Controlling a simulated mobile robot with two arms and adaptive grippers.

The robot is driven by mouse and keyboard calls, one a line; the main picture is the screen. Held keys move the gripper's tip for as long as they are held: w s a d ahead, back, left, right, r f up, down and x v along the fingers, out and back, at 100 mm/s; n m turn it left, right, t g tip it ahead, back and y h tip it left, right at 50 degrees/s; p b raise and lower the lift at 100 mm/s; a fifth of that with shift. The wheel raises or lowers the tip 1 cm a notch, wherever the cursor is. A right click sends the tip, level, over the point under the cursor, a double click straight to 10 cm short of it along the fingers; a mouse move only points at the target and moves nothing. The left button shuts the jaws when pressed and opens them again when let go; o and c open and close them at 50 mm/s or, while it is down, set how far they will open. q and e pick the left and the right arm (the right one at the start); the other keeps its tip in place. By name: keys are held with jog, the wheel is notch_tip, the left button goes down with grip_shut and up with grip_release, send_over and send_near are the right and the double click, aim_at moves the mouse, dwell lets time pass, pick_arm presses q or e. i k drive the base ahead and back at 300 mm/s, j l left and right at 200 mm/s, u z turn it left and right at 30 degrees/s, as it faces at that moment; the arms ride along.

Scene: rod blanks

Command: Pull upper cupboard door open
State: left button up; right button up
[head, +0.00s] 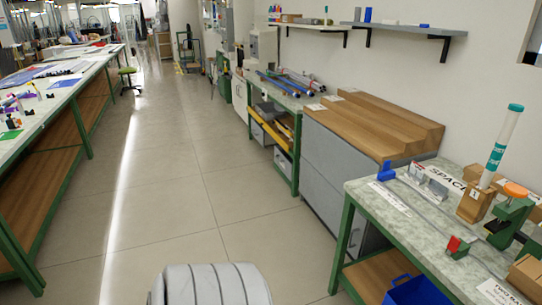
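A low grey cupboard (345,178) with a stepped wooden top stands against the right wall, between two workbenches. Its flat grey front faces the aisle and looks shut. Neither of my grippers is in view.
A green-legged workbench (362,190) with a labelled tube, a wooden block and a blue bin (415,292) stands at the right. Another bench (262,82) holds rods. A long table (62,100) lines the left. The floor aisle (170,170) between is clear. Shelves (405,29) hang above.

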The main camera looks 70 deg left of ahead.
aim_at(340, 161)
jog(key=u, duration=1.75)
jog(key=i, duration=0.25)
